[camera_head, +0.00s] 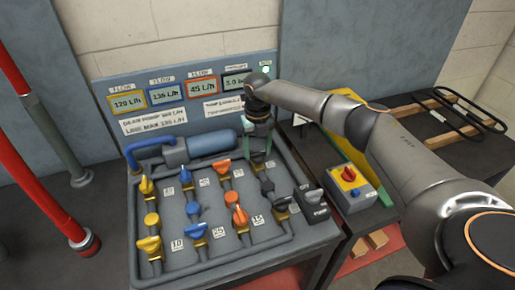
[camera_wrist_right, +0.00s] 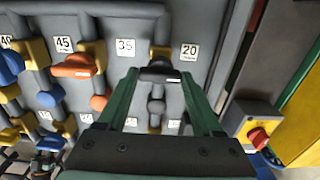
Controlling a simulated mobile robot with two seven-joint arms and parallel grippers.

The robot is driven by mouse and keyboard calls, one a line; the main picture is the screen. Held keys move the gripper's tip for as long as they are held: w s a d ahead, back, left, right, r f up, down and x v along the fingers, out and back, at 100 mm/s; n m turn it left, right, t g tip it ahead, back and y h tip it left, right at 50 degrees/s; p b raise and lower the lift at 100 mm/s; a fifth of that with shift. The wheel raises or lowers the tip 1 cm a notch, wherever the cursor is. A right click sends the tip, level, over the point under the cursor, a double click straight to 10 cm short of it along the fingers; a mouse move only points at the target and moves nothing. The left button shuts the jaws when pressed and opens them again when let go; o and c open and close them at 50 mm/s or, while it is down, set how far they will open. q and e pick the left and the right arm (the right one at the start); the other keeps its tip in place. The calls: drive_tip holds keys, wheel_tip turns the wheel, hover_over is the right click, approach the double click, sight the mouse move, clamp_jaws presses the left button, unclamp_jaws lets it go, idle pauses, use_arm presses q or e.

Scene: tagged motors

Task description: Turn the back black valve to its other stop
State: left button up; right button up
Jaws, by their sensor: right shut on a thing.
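The back black valve (camera_wrist_right: 160,74) shows in the right wrist view beside the label marked 20, its handle lying roughly crosswise. My right gripper (camera_wrist_right: 158,78) is shut on this handle, with one green finger at each end. In the head view my right gripper (camera_head: 258,150) reaches down at the back right of the valve panel (camera_head: 187,271) and largely hides the back black valve. The front black valve (camera_head: 283,203) stands nearer the panel's front right corner. My left gripper is not in view.
Orange valves (camera_head: 240,215) stand just left of the black ones, with blue (camera_head: 195,230) and yellow valves (camera_head: 149,243) further left. A yellow switch box (camera_head: 350,185) with a red knob is to the right. A blue cylinder (camera_head: 212,142) and a display board (camera_head: 190,90) are behind.

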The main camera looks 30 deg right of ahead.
sight(258, 152)
drive_tip(key=o, duration=1.4)
drive_tip(key=shift+c, duration=0.2)
wheel_tip(258, 152, up, 13)
drive_tip(key=b, duration=0.1)
drive_tip(key=shift+f, duration=0.2)
